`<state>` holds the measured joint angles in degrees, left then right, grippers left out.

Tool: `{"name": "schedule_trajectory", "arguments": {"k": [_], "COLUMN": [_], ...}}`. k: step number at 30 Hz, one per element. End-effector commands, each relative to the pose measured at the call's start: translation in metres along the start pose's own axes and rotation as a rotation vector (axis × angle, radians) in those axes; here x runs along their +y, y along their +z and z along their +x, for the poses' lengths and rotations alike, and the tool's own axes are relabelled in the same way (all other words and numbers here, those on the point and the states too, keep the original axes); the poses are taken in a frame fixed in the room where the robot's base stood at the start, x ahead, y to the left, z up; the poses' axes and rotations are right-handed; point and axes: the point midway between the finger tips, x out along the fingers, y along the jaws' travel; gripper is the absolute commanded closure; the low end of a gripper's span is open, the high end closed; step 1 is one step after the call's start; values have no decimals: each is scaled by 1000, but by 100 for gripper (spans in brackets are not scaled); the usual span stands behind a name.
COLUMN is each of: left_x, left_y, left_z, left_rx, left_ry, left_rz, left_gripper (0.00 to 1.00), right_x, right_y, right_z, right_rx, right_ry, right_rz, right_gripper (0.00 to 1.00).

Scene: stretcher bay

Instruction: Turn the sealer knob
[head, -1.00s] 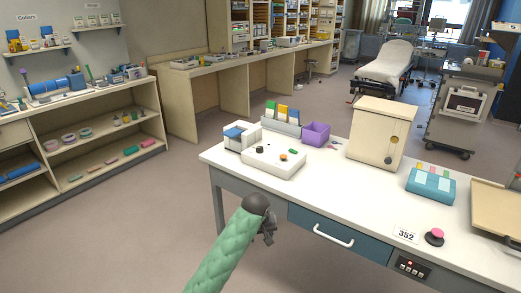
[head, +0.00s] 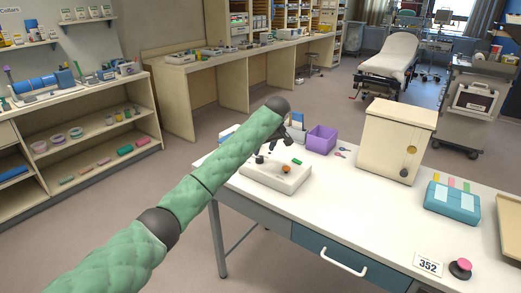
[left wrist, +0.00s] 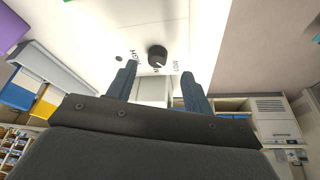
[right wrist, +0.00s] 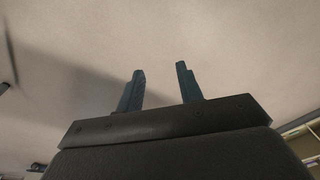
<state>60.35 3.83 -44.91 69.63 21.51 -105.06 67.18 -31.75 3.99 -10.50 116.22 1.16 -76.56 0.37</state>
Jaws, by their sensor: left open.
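The sealer is a low white box (head: 275,177) on the near left part of the white table. Its small black knob (head: 259,160) sits on top, with an orange button and a green piece to the right. In the left wrist view the dark round knob (left wrist: 157,53) lies just beyond my fingertips, with printed lettering around it. My left gripper (head: 270,148) is open and empty above the sealer, near the knob. In the left wrist view its fingers (left wrist: 159,70) are spread, with the knob apart from them. My right gripper (right wrist: 160,68) is open and empty, away from the table.
A purple bin (head: 321,139) and a beige cabinet (head: 394,140) stand behind the sealer. The table's middle is clear.

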Motion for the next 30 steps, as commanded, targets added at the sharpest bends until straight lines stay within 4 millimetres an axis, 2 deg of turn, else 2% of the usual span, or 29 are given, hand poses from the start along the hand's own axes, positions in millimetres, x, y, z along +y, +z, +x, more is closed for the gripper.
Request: {"name": "schedule_trajectory", "arguments": {"k": [3,7,21,30], "left_x": [1,1,1,1], "left_y": [-6,-7,-7,-7], "left_z": [-4,2,57,72], "left_rx": [6,6,5,6], "left_ry": [-7,-9,-8,-7], "left_rz": [-11,-12,-12,-12], "left_gripper": [49,49,49,49], "right_x": [-1,0,10,13], "right_y": [2,4,27,35], "right_z": [4,11,74,90], "right_rx": [-4,-6,-12,-12], "right_ry": [-1,0,11,14], "right_rz": [0,0,0,0], "right_gripper": [64,64,64,64]}}
